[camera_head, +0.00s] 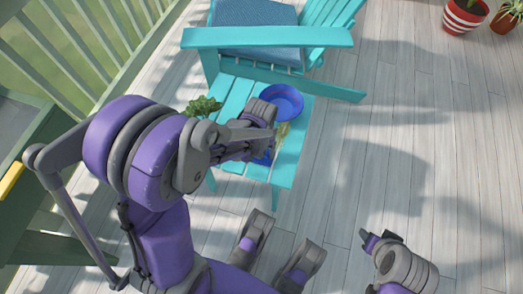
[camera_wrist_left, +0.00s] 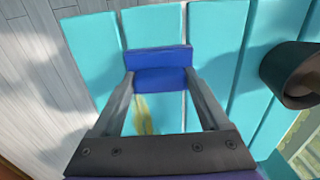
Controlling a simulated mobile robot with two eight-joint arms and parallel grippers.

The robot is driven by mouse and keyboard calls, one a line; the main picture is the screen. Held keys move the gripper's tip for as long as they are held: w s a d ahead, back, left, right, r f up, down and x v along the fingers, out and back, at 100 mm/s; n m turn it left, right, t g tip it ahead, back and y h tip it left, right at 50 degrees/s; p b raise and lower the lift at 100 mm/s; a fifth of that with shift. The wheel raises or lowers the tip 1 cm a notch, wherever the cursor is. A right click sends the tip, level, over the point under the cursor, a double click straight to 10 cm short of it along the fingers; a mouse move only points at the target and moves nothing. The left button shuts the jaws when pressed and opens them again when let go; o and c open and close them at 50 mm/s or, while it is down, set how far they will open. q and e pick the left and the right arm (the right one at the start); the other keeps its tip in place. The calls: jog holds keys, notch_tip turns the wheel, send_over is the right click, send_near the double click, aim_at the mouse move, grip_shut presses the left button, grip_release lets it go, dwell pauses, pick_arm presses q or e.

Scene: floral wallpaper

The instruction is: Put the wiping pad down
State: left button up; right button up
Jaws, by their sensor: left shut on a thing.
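The wiping pad is blue and shows between my left fingertips in the left wrist view (camera_wrist_left: 158,67), with a small part of it below the gripper in the head view (camera_head: 264,158). My left gripper (camera_head: 263,142) is shut on the pad, over the front part of the turquoise table (camera_head: 229,108). I cannot tell whether the pad touches the slats. A yellowish smear (camera_head: 284,132) lies on the slats beside the pad and shows between the fingers in the wrist view (camera_wrist_left: 143,113). My right gripper (camera_head: 372,241) is low at the right, its fingers unclear.
A blue plate (camera_head: 282,102) lies on the table behind the smear. A leafy plant (camera_head: 203,106) is at the table's left edge. A turquoise chair (camera_head: 265,38) with a blue cushion stands behind. Potted plants (camera_head: 464,14) are at the far right. The wooden floor right of the table is clear.

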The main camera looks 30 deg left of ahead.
aim_at(261, 151)
pick_arm(q)
jog(key=shift+f, duration=0.15)
jog(key=shift+f, duration=0.15)
jog(key=o, duration=1.3)
notch_tip(261, 151, up, 12)
jog(key=p, duration=0.4)
jog(key=s+d+r+m+t, duration=0.1)
jog(key=s, duration=0.2)
jog(key=s+d+r+m+t, duration=0.1)
jog(key=s+r+t, duration=0.1)
jog(key=s, duration=0.2)
jog(key=s+d+r+t, duration=0.1)
jog(key=s+r, duration=0.1)
jog(key=s, duration=0.2)
jog(key=shift+s+d+r+m+t, duration=0.2)
jog(key=shift+r+m+t, duration=0.1)
jog(key=shift+m, duration=0.1)
jog(key=shift+a, duration=0.1)
